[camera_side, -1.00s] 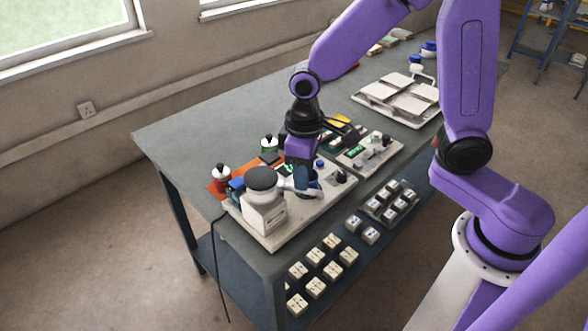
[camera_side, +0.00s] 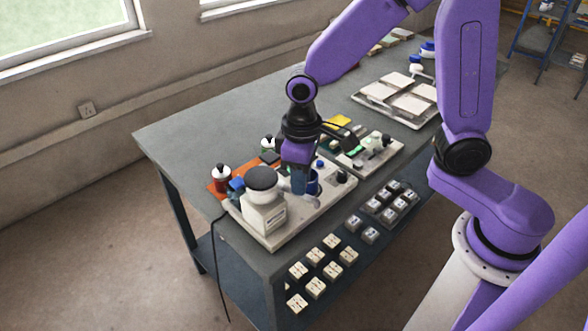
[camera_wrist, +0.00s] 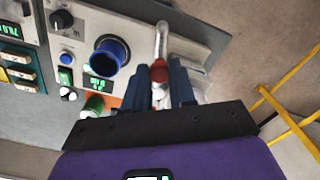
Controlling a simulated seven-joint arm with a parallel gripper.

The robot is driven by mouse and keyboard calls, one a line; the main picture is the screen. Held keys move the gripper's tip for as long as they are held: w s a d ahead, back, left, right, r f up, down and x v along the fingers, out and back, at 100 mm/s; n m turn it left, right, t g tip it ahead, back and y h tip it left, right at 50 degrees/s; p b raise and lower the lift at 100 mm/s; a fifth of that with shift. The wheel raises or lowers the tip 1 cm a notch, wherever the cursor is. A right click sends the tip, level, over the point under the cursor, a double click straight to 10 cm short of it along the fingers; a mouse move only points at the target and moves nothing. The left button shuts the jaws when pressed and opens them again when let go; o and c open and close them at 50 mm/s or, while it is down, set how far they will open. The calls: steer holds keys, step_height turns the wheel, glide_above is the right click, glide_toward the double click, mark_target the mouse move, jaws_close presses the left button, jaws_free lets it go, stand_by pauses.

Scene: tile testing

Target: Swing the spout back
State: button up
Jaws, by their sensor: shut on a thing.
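The dispenser (camera_side: 264,212), a pale body with a dark grey round top, stands at the front left of a pale base plate. Its spout shows in the wrist view as a whitish tube (camera_wrist: 161,40) with a red part (camera_wrist: 158,70) between my fingers. My gripper (camera_wrist: 162,82) points down and is shut on the spout; its blue fingers also show in the side view (camera_side: 298,184). A dark blue cup (camera_side: 312,182) stands on the plate just right of my fingers, and is open-topped and apart from them in the wrist view (camera_wrist: 108,55). My gripper mostly hides the spout in the side view.
A black knob (camera_side: 341,176) stands right of the cup. Trays of pale tiles (camera_side: 405,97) lie farther right. The table's far left is clear.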

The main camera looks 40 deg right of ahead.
steer(key=shift+a, duration=0.15)
steer(key=shift+s+a, duration=0.1)
steer(key=shift+a, duration=0.55)
steer(key=o, duration=0.9)
step_height(320, 180, up, 6)
stand_by(0.4)
steer(key=shift+d, duration=0.1)
steer(key=s+d+n, duration=0.3)
steer(key=s+d, duration=0.3)
steer(key=s, duration=0.3)
steer(key=s+d+n, duration=0.3)
steer(key=s+d, duration=0.3)
steer(key=s, duration=0.3)
steer(key=shift+s+d+n, duration=0.15)
steer(key=shift+s+n, duration=0.1)
steer(key=shift+n, duration=0.05)
